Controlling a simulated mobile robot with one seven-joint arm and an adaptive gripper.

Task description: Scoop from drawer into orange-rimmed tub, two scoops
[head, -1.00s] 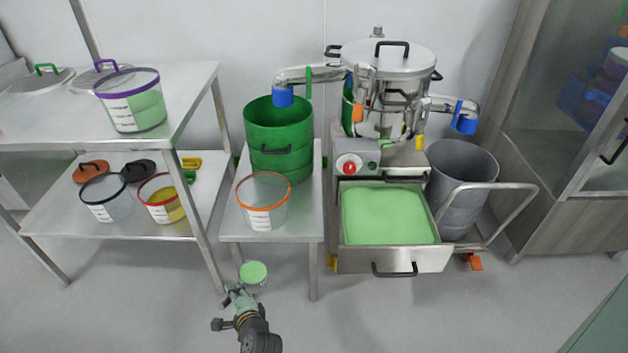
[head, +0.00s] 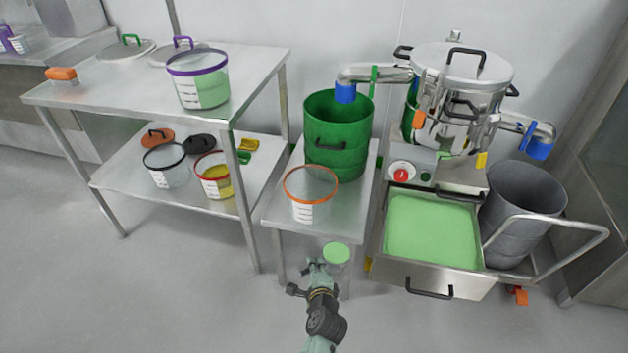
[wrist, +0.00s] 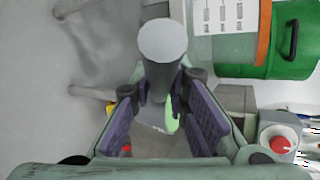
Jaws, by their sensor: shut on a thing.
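The orange-rimmed tub (head: 311,208) stands on the small steel table and looks clear and empty, with a white label. Its orange rim and label also show in the wrist view (wrist: 262,40). The open drawer (head: 430,281), full of light green powder (head: 433,230), is to its right. My gripper (head: 318,272) is shut on the scoop (head: 337,254), whose bowl holds green powder. The bowl is in front of the small table's front edge, between tub and drawer. In the wrist view the scoop's grey handle (wrist: 163,42) stands between the fingers; its bowl is mostly hidden.
A tall green drum (head: 338,135) stands behind the tub. A steel machine with a red button (head: 402,174) rises behind the drawer. A grey bin (head: 520,215) and cart rail are at right. A two-tier steel table (head: 200,125) with other tubs is at left. The front floor is clear.

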